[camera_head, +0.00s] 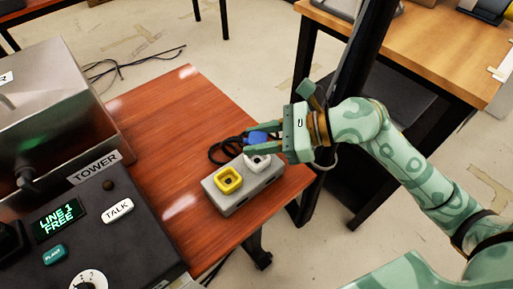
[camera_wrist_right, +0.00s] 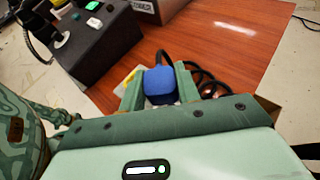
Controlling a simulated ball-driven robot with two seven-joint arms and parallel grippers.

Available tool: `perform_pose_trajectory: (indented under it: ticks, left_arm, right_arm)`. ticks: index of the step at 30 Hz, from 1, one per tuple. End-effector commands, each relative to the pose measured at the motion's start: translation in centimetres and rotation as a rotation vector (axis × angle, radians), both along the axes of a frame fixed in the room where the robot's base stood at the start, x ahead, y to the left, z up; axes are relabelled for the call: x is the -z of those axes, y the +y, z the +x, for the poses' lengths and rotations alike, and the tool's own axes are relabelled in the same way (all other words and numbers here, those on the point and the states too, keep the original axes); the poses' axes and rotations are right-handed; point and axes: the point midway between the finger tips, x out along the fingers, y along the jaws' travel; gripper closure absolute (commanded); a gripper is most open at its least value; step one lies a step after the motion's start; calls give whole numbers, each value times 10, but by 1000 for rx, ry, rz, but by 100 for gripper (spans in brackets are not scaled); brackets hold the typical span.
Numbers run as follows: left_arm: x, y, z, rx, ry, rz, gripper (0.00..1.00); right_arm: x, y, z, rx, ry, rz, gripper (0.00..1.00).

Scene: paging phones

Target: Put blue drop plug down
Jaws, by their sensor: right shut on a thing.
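The blue drop plug (camera_head: 258,137) is between the fingers of my right gripper (camera_head: 250,147), which is shut on it. In the right wrist view the blue plug (camera_wrist_right: 160,84) sits between the two green fingers. A black cord runs from it and lies coiled on the red-brown table. Just below the plug in the head view is a grey box (camera_head: 243,196) with a yellow-rimmed socket (camera_head: 229,180) and a white-rimmed socket (camera_head: 257,162). The fingers partly hide the white socket. I cannot tell whether the plug touches the box. My left gripper is not in view.
A black console (camera_head: 135,240) with a TALK button, a PLANT button and a display reading LINE 1 FREE stands at left. A metal box (camera_head: 60,95) is behind it. The table (camera_head: 165,120) is bare between them and the grey box. Another wooden table (camera_head: 440,50) stands at upper right.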

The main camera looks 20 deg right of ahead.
Motion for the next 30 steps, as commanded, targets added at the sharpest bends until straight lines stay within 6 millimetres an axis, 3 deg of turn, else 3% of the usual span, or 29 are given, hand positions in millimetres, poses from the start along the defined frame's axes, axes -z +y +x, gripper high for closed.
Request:
perform_pose_trajectory:
  ticks: [6,20,21,22,30]
  left_arm:
    - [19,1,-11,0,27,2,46]
    - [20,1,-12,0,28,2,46]
    - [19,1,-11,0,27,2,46]
    - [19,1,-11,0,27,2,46]
    - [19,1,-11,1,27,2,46]
  right_arm:
    - [39,1,4,-1,9,3,91]
    - [42,1,4,-1,2,0,91]
    - [41,1,4,-1,2,1,57]
    - [41,1,4,-1,2,1,48]
    - [41,1,4,-1,1,1,46]
